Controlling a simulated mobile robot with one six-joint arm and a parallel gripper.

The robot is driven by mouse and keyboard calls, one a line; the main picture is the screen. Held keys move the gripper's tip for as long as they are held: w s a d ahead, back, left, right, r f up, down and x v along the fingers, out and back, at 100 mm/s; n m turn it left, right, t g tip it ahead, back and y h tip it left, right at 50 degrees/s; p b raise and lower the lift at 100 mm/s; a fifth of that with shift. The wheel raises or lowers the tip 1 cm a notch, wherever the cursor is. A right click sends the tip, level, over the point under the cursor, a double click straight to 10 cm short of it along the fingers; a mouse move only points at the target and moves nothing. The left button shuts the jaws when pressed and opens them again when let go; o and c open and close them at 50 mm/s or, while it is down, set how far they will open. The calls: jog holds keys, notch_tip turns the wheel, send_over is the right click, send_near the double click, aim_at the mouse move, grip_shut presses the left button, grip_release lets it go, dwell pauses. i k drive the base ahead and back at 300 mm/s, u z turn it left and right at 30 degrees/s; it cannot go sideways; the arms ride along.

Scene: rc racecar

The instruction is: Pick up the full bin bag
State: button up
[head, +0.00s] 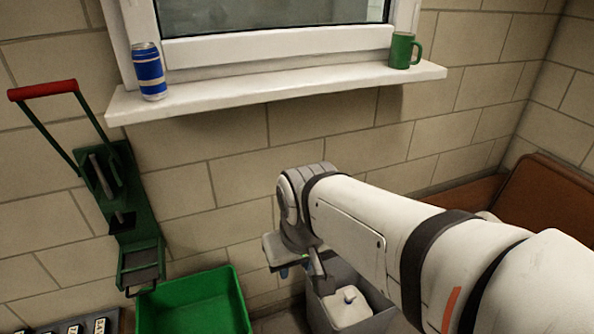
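A white bag (347,308) with a small raised top, apparently the full bin bag, sits inside a grey bin (374,292) at the bottom of the head view, right of centre. The bag's lower part is hidden by the bin and the picture's edge. My gripper (298,270) hangs at the end of my white arm, just above and left of the bag, near the bin's left rim. The gripper looks apart from the bag. The arm hides part of the bin's right side, and the fingers are too small and partly hidden to tell their opening.
A green bin (190,308) stands left of the grey bin. A green can crusher (138,220) with a red handle is on the brick wall. A blue can (149,74) and a green mug (402,51) stand on the windowsill (270,88). A brown object (550,208) is at right.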

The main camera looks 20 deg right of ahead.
aim_at(348, 307)
jog(key=u, duration=0.5)
jog(key=k, duration=1.05)
jog(key=z, duration=0.95)
jog(key=i, duration=1.45)
jog(key=u, duration=0.5)
